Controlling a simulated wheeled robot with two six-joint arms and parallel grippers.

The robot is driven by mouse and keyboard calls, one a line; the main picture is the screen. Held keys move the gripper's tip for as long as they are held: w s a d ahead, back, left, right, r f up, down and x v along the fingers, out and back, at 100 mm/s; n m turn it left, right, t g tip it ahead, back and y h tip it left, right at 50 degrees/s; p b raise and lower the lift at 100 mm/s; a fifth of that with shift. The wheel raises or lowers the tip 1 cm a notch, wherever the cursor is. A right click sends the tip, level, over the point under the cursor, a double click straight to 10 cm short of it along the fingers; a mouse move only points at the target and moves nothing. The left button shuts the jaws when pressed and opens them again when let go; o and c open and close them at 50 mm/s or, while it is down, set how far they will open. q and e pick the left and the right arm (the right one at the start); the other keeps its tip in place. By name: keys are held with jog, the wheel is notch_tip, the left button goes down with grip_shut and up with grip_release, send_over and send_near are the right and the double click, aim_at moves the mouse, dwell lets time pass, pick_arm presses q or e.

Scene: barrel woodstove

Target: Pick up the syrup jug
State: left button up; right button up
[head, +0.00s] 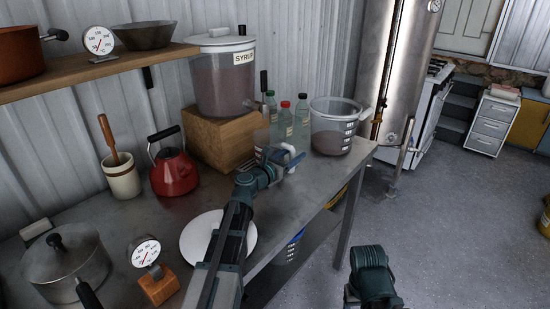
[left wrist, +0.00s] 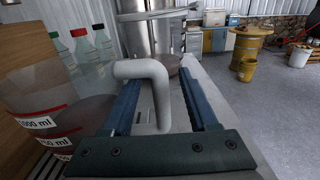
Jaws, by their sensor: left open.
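The syrup jug is a clear jug with brown liquid and red-and-white ml labels, large at the left of the left wrist view (left wrist: 45,115). In the head view it is a faint see-through shape (head: 262,143) in front of the wooden block, partly hidden by my left arm. Its pale bent handle (left wrist: 150,72) stands between the two fingers of my left gripper (head: 290,160). The fingers are open, one on each side of the handle. In the left wrist view a gap shows between the handle and the right finger. My right gripper's jaws do not show.
A second clear jug (head: 331,140) stands just beyond at the bench's right end. Several capped bottles (head: 286,122) stand behind. A big SYRUP pot (head: 222,85) sits on a wooden block (head: 215,138). A white plate (head: 240,240) lies under my left arm. Open floor lies right.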

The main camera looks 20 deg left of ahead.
pick_arm(q)
grip_shut()
dwell(1.3)
